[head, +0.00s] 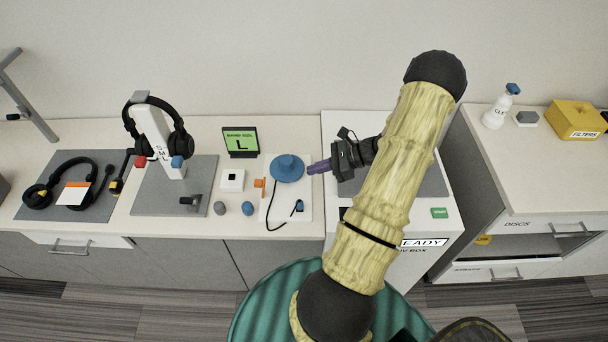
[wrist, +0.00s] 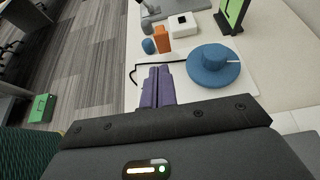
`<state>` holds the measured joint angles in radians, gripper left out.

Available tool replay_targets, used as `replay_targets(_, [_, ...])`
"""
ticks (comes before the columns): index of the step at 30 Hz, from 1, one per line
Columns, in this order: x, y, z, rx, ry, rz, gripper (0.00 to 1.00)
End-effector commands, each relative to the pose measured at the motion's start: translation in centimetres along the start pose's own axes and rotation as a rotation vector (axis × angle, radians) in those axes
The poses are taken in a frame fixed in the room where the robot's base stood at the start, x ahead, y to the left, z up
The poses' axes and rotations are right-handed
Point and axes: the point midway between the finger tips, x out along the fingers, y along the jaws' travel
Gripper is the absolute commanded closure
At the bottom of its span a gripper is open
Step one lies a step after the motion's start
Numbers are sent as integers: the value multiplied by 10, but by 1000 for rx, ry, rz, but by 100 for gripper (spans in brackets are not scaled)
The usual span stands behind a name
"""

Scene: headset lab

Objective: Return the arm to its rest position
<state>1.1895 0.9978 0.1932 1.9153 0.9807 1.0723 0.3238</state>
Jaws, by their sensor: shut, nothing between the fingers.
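My arm (head: 385,185) reaches up and forward over the white box on the right of the bench. My gripper (head: 312,169) is at the left edge of that box, with its purple fingers pointing left toward the blue round knob (head: 287,167). The fingers are shut together and empty, and they appear apart from the knob. In the wrist view my gripper (wrist: 157,76) points toward the white board with the blue knob (wrist: 214,66) to its right. The arm hides part of the white box and its label.
A black headset hangs on a white stand (head: 158,140); another headset (head: 50,188) lies on the left mat. A green-screened display (head: 241,141) stands behind the board. A spray bottle (head: 497,108) and yellow filters box (head: 575,120) stand on the right counter. A green box (wrist: 41,108) is on the floor.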

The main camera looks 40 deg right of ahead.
Motion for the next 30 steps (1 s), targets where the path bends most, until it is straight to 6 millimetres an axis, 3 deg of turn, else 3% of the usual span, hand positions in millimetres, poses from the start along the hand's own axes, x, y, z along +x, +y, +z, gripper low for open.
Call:
replay_targets(20, [2,2,5,-18,13,18,100])
replay_targets(26, [29,26,35,-191,145,181,100])
replay_targets(30, [47,56,63,-413,290,354,100])
